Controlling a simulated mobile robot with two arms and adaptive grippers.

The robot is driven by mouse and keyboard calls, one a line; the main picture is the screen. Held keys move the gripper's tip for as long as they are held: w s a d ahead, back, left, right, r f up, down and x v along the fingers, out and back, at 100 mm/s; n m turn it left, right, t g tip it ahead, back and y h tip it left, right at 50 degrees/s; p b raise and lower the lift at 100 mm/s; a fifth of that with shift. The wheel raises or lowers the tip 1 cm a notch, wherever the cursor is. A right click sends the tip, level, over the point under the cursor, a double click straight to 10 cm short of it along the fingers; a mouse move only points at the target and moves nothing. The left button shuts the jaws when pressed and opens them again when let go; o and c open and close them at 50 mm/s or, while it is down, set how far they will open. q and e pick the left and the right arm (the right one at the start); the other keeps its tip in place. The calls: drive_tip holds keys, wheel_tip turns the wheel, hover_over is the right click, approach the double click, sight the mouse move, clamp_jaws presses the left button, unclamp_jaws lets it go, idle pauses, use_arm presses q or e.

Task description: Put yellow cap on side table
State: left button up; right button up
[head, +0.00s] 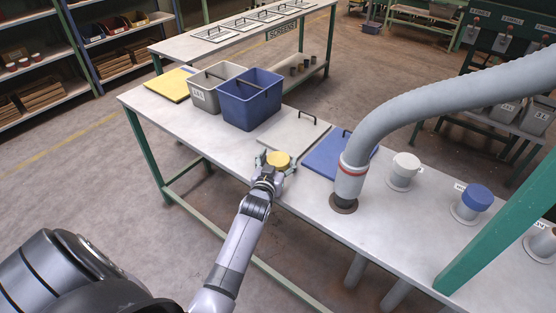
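The yellow cap (279,159) is a round disc near the front edge of the long grey worktable (225,143). My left gripper (277,162) reaches it from the front, with one finger on each side of the cap. The fingers are spread about as wide as the cap, and I cannot tell if they press on it. Whether the cap rests on something or is held above the tabletop is also hidden. My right gripper is not in view. Another table (222,38), marked "SCREENS", stands behind; I cannot tell which table is the side table.
A thick grey hose (420,108) goes down into the worktable right of my gripper. Flat grey (290,136) and blue (325,155) lids lie behind. A blue bin (250,103) and a grey bin (205,97) stand at left. White (406,162) and blue (477,197) caps sit at right.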

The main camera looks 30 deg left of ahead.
use_arm(q)
drive_tip(key=shift+o, duration=0.5)
drive_tip(key=shift+r, duration=0.2)
drive_tip(key=v, duration=1.2)
drive_tip(key=shift+f, duration=0.1)
